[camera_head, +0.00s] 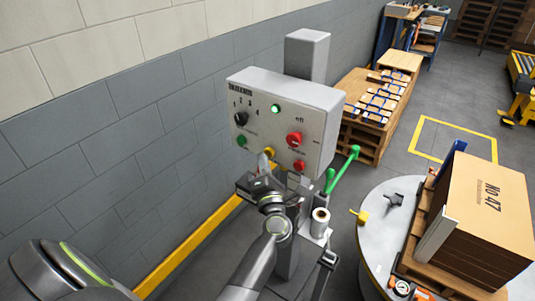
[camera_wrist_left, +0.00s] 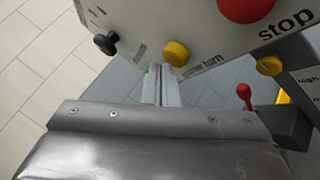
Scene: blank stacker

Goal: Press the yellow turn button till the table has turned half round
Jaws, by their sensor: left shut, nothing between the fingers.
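The yellow turn button (camera_head: 268,153) sits low on the front of the grey control box (camera_head: 318,126). In the left wrist view the yellow button (camera_wrist_left: 177,53) is beside the printed word "turn". My left gripper (camera_head: 263,160) is shut and empty, with its fingertips close to the button. In the left wrist view the fingertips (camera_wrist_left: 161,72) show just left of and below the button; I cannot tell whether they touch it. The round turntable (camera_head: 375,215) carries a large carton (camera_head: 485,215) marked "No 47" on a wooden pallet. My right gripper is not in view.
A red mushroom button (camera_head: 294,139), a smaller red button (camera_head: 299,165), a green button (camera_head: 241,141) and a black knob (camera_head: 240,118) share the box. A green lever (camera_head: 343,168) stands between box and turntable. A brick wall (camera_head: 120,130) runs along the left.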

